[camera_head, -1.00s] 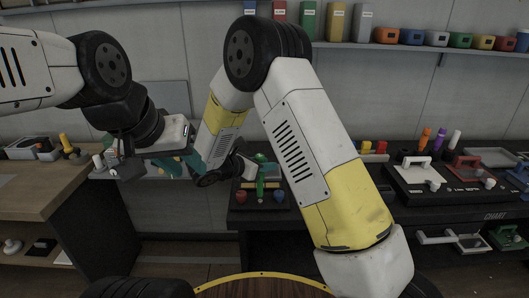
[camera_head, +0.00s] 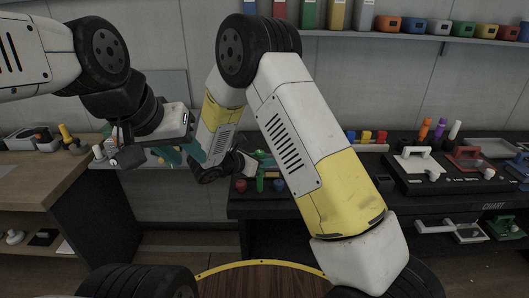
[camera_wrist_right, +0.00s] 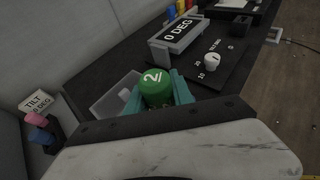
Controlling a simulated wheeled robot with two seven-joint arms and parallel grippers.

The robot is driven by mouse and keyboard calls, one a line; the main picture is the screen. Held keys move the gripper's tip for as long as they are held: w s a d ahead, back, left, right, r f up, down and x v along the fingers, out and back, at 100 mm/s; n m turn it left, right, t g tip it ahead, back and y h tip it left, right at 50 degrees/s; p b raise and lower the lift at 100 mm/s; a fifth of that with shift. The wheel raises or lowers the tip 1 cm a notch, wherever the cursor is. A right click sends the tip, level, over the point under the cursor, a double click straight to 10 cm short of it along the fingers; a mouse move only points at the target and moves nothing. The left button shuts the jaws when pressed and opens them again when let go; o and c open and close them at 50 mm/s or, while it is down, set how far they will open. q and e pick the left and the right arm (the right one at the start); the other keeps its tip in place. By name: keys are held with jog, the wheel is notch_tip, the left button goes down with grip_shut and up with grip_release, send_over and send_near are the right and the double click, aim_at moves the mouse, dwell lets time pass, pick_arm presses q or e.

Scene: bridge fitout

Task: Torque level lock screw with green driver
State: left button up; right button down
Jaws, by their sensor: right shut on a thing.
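The green driver (camera_wrist_right: 157,87), with a white 2 on its end cap, is between the teal fingers of my right gripper (camera_wrist_right: 158,92). The gripper is shut on it. In the head view the green driver (camera_head: 260,180) shows at the left part of the black bench, near a red and a blue knob. My left gripper (camera_head: 183,155) is open and empty, in the air left of my right wrist. I cannot make out the level lock screw; the driver and fingers hide what is under them.
A 0 DEG display (camera_wrist_right: 180,33) and a white dial (camera_wrist_right: 211,61) are beyond the driver. A clear tray (camera_wrist_right: 115,95) lies beside it. A TILT 0 DEG card (camera_wrist_right: 37,103) is at the left. A wooden bench (camera_head: 40,185) stands left in the head view.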

jog(key=shift+f, duration=0.4)
dwell(1.5)
jog(key=shift+r, duration=0.1)
dwell(2.4)
notch_tip(320, 180, up, 6)
dwell(0.8)
jog(key=shift+a, duration=0.1)
